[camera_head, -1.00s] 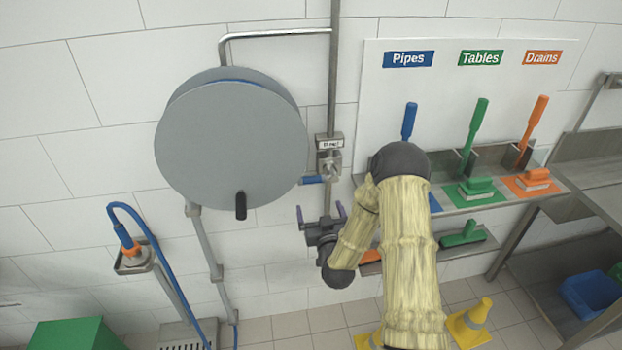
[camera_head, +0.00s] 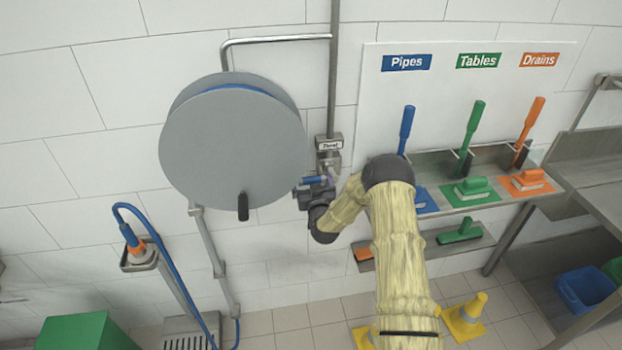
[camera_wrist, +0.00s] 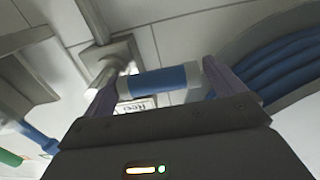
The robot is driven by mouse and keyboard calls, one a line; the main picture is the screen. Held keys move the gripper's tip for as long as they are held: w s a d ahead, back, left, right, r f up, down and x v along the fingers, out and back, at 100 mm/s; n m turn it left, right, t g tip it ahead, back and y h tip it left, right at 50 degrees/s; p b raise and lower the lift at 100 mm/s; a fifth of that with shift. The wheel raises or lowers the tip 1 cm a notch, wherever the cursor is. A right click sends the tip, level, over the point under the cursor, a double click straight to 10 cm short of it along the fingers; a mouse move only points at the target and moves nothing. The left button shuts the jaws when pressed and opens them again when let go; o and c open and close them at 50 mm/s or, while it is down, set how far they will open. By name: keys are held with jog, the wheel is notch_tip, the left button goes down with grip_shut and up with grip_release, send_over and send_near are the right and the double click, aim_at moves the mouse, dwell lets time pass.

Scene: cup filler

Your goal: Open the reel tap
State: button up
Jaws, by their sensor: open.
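The reel tap (camera_head: 329,160) is a metal valve on the vertical pipe, just right of the grey hose reel (camera_head: 232,148). Its blue lever handle (camera_head: 313,181) points sideways to the left, toward the reel. In the wrist view, the blue handle (camera_wrist: 158,80) lies crosswise between the two purple fingers of my gripper (camera_wrist: 165,85). The fingers are apart, one near each end of the handle. I cannot tell whether either touches it. In the head view, my gripper (camera_head: 315,190) is at the handle and partly hides it.
A black crank knob (camera_head: 243,206) juts from the reel's face. To the right, a brush rack (camera_head: 445,165) holds blue, green and orange tools. A blue hose (camera_head: 165,260) hangs at left.

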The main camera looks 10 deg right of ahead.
jog(key=shift+w, duration=0.35)
jog(key=shift+c, duration=0.2)
jog(key=c, duration=1.3)
jog(key=shift+f, duration=0.1)
jog(key=shift+c, duration=0.2)
